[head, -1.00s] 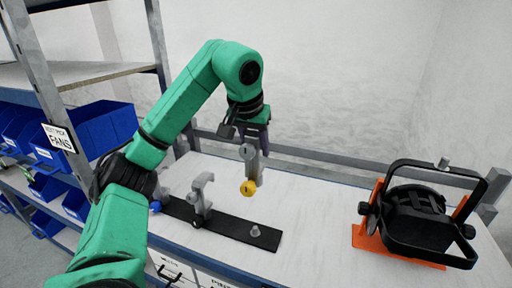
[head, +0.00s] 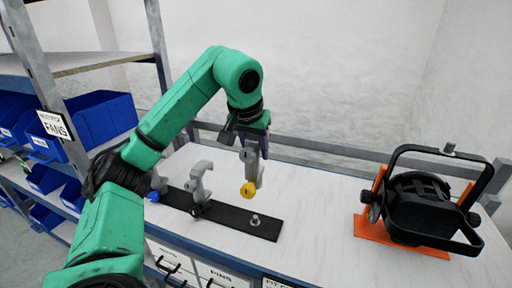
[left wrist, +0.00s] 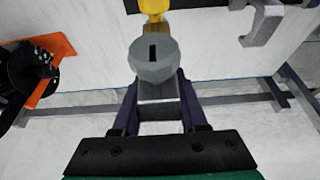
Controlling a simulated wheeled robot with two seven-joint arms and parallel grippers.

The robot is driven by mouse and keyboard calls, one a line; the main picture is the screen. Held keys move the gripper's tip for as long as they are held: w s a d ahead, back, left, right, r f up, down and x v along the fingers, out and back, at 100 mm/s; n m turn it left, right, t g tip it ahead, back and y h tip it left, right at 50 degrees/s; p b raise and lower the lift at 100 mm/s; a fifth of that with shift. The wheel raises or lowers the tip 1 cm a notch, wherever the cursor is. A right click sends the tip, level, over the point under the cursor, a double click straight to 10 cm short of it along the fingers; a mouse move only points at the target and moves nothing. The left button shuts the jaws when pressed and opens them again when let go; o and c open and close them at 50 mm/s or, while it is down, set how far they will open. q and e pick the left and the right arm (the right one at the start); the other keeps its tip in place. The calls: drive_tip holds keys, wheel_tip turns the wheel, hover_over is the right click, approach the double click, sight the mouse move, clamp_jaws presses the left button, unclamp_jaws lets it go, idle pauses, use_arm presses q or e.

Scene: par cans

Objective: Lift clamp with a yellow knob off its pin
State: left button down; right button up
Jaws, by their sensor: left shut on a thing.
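The clamp with a yellow knob (head: 248,189) is held in my left gripper (head: 256,150), above the bench behind the black strip (head: 235,218). Its grey body (left wrist: 153,62) sits between the fingers in the left wrist view, with the yellow knob (left wrist: 154,8) at the top edge. The fingers are shut on the body. A bare grey pin (head: 255,220) stands near the right end of the strip, apart from the clamp. My right gripper is not in view.
A grey clamp (head: 200,182) with a dark knob and a blue-knobbed one (head: 156,184) stand on the strip. A black lamp (head: 425,200) rests on an orange stand (head: 372,232) at right. Blue bins (head: 100,117) fill the left shelf. The bench between strip and lamp is clear.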

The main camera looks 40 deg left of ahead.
sight(256, 182)
use_arm(q)
drive_tip(key=shift+f+b, duration=3.15)
drive_tip(key=shift+f, duration=2.1)
